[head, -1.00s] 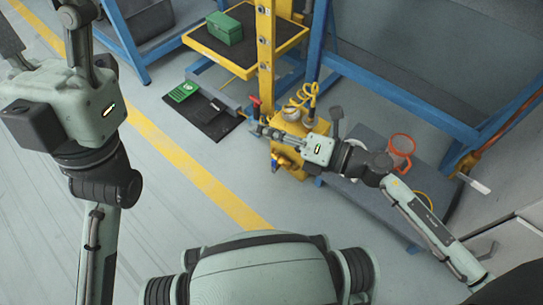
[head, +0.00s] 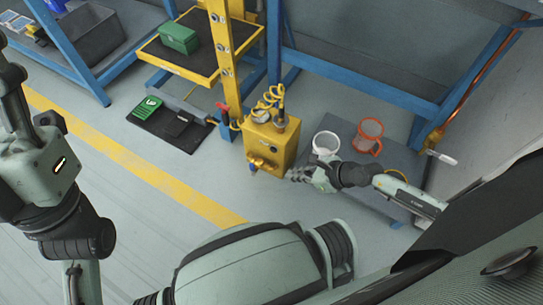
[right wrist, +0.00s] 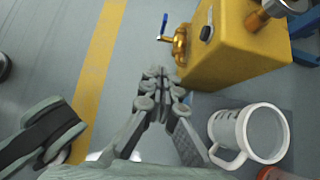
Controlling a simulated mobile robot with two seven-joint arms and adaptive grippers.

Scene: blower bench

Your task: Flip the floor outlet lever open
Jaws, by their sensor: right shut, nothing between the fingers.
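A brass valve with a small blue lever (head: 252,166) sits low on the front of the yellow box (head: 268,147). The right wrist view shows the blue lever (right wrist: 163,24) beside the box, standing out from the brass body (right wrist: 179,44). My right gripper (head: 292,174) is shut and empty, just right of and below the valve. In the right wrist view its fingertips (right wrist: 158,76) point toward the valve, with a gap between. My left gripper (head: 18,105) is partly cut off at the left edge; its fingers are unclear.
A white mug (head: 326,144) and an orange-rimmed jar (head: 369,135) stand on the low grey bench (head: 397,160) near my right arm. A red-handled valve (head: 223,107) is left of the box. A white-handled lever (head: 441,157) is at far right.

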